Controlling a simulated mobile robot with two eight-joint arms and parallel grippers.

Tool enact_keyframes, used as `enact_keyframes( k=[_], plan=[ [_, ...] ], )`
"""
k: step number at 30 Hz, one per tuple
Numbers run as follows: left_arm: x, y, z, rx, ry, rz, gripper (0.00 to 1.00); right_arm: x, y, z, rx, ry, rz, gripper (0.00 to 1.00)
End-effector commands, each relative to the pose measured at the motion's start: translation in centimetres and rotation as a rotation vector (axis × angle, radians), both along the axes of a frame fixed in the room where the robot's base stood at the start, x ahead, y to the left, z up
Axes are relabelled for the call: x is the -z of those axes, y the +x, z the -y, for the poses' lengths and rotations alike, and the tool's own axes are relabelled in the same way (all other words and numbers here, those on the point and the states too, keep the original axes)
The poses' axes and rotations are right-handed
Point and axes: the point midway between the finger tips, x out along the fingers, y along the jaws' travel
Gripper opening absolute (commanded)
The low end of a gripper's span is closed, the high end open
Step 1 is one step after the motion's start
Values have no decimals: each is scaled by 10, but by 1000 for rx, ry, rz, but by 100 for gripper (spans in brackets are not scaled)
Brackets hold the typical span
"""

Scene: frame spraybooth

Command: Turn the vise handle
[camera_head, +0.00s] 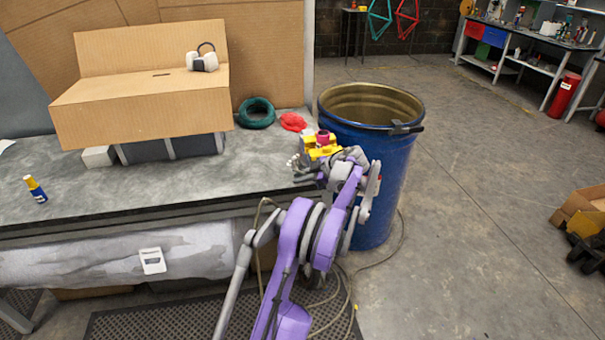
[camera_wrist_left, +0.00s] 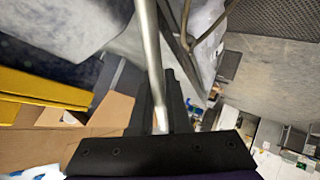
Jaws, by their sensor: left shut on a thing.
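A grey vise (camera_head: 302,164) sits at the right end of the grey workbench in the head view, partly hidden by my purple left arm. A yellow piece and a magenta piece (camera_head: 322,138) show at its top. In the left wrist view, the vise handle (camera_wrist_left: 151,45) is a slim pale metal bar running down from the top edge to between the dark fingers of my left gripper (camera_wrist_left: 160,88). The left gripper is shut on this bar. In the head view the fingers and the handle are hard to make out. My right gripper is in neither view.
A blue drum (camera_head: 372,190) stands close to the right of my arm. On the workbench (camera_head: 180,180) are a cardboard box (camera_head: 140,110), a green coil (camera_head: 256,113), a red cloth (camera_head: 292,122) and a small bottle (camera_head: 36,190). Open floor lies to the right.

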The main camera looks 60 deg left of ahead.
Motion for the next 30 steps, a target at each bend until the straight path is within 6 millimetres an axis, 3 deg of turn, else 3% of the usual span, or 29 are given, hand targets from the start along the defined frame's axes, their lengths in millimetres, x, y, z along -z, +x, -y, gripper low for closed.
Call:
enact_keyframes(
  k=[17,18,22,30],
  plan=[
    [6,-1,3,-3,-19,27,0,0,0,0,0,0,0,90],
    [6,-1,3,-2,-18,27,22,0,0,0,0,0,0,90],
    [5,-1,2,-2,-15,27,45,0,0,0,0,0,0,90],
    [4,-1,1,-1,-13,28,45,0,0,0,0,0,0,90]
  ],
)
